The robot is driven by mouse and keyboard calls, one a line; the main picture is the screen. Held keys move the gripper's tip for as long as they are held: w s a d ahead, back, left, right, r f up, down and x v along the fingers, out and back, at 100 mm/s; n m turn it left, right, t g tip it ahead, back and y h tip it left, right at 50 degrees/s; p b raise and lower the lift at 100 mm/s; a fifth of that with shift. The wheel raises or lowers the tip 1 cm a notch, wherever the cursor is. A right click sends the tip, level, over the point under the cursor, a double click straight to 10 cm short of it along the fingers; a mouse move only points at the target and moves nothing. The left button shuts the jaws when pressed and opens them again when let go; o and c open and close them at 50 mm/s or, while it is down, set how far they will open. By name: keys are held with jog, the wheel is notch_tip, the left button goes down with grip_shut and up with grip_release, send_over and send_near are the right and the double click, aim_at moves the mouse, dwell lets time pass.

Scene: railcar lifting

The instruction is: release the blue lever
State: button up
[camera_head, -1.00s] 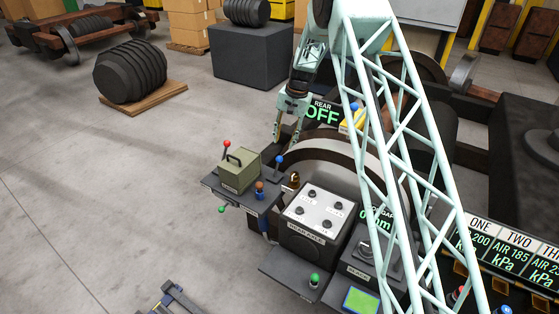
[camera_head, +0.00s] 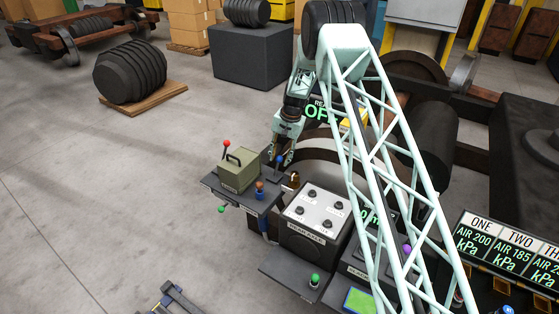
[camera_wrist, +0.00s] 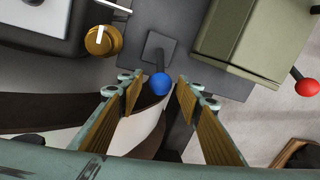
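The blue lever, with its ball knob (camera_wrist: 160,84) on a short stem, stands on a dark square plate in the wrist view. It also shows at the edge of the small shelf in the head view (camera_head: 279,160), partly covered by my gripper (camera_head: 282,152). My gripper is open, its two wood-coloured pads (camera_wrist: 160,95) to the left and right of the blue knob with gaps on both sides. Neither pad appears to touch the knob. Whether the fingertips reach below it is unclear.
An olive box (camera_head: 238,172) and a red-knobbed lever (camera_head: 227,143) share the shelf. The white-topped rear axle box (camera_head: 316,212) is close on the right.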

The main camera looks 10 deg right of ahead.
jog(key=shift+a+f, duration=0.1)
jog(key=shift+f, duration=0.35)
grip_shut()
